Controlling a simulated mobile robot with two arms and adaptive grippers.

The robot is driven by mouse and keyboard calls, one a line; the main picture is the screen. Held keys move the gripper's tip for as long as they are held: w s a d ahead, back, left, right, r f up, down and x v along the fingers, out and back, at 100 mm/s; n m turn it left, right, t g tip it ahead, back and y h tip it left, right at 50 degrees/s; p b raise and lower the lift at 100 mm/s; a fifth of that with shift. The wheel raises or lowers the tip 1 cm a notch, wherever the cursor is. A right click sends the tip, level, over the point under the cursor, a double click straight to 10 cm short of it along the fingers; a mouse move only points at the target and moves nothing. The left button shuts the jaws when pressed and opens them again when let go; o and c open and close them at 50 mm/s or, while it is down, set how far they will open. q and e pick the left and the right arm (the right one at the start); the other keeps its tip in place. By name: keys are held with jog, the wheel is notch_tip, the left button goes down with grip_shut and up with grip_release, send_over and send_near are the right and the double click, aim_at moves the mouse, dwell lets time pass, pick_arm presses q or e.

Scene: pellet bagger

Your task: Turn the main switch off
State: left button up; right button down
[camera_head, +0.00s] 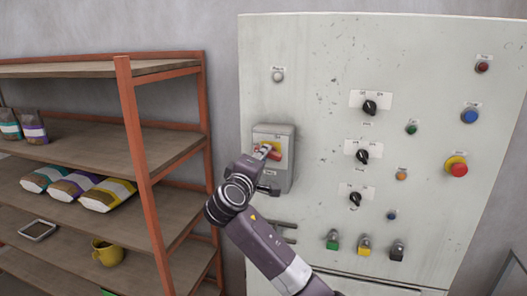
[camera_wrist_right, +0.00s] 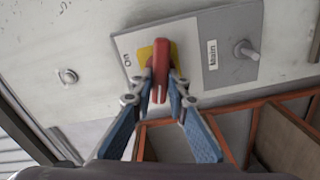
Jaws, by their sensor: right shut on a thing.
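The main switch is a grey box (camera_head: 286,135) on the left part of the pale cabinet front. It has a red handle (camera_wrist_right: 161,52) on a yellow plate (camera_wrist_right: 145,54), with an "On" label beside the plate and a "Main" label (camera_wrist_right: 212,55) on the box. My right gripper (camera_wrist_right: 161,86) is shut on the red handle, one finger on each side. In the head view, my right gripper (camera_head: 264,152) is at the switch, and my wrist hides part of the box. The handle lies across the wrist view from top to bottom. My left gripper is not in view.
The cabinet (camera_head: 320,60) also carries black rotary knobs (camera_head: 362,156), coloured buttons and a red emergency button (camera_head: 456,168). A shelf rack (camera_head: 140,150) with bags (camera_head: 75,187) and a yellow mug (camera_head: 107,253) stands close on the left. A metal toggle (camera_wrist_right: 245,50) sits near the "Main" label.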

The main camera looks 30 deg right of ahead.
jog(key=shift+n, duration=1.6)
jog(key=c, duration=1.9)
grip_release()
jog(key=shift+d+f, duration=0.1)
jog(key=v, duration=1.2)
jog(key=shift+w, duration=0.1)
